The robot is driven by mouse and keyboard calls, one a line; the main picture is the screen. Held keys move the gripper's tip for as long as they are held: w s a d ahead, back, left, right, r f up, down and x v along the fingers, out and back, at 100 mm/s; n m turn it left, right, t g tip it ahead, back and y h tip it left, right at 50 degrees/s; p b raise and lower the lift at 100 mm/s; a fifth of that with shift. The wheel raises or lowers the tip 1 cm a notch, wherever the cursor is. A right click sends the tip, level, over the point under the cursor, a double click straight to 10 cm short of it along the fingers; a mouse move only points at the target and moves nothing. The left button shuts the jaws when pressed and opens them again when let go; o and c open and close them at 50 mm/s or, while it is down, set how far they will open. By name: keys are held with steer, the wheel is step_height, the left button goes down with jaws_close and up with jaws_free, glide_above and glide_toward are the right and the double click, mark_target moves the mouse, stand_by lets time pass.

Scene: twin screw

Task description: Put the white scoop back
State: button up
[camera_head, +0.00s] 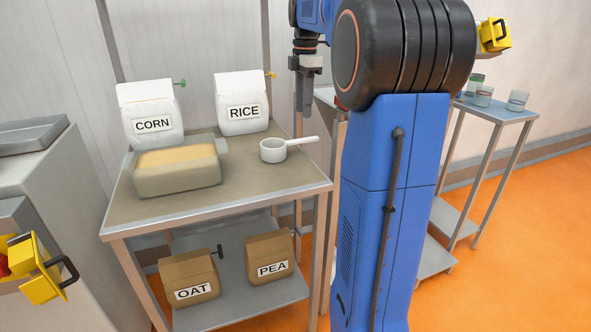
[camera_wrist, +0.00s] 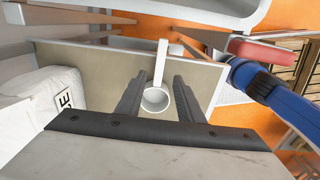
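The white scoop (camera_head: 273,151) rests on the upper table top, with its handle pointing right in the head view. In the wrist view its round bowl (camera_wrist: 155,99) shows between my two fingers, with the handle running up the picture. My gripper (camera_head: 304,110) hangs pointing down above the table, apart from the scoop. In the wrist view my gripper (camera_wrist: 157,88) has its fingers spread with nothing held between them. A grey bin (camera_head: 178,185) of tan grain stands left of the scoop.
White bags labelled CORN (camera_head: 152,125) and RICE (camera_head: 244,112) stand at the table's back. OAT (camera_head: 194,292) and PEA (camera_head: 273,269) bags sit on the lower shelf. A side table (camera_head: 505,112) with several small cups stands right. The table's front strip is clear.

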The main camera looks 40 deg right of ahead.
steer(key=s+a+f+m, duration=0.2)
steer(key=s+a, duration=0.2)
steer(key=a, duration=0.1)
steer(key=s+a+f+m+t, duration=0.1)
steer(key=s+a+f+m, duration=0.1)
steer(key=s+a, duration=0.3)
steer(key=s+a+f+m+t, duration=0.1)
steer(key=s+a+f+m, duration=0.1)
steer(key=a, duration=0.5)
steer(key=shift+s+a+f+m+h, duration=0.15)
steer(key=shift+s+m, duration=0.25)
steer(key=shift+s, duration=0.2)
steer(key=shift+s+a+f+m+h, duration=0.1)
steer(key=shift+s+m+h, duration=0.05)
steer(key=shift+s+m, duration=0.35)
steer(key=s+a+f+m+t, duration=0.2)
steer(key=s+a+f+m, duration=0.5)
steer(key=s+f, duration=0.6)
steer(key=shift+s+a+f+t, duration=0.35)
steer(key=shift+s+a+t, duration=0.1)
steer(key=shift+a, duration=0.1)
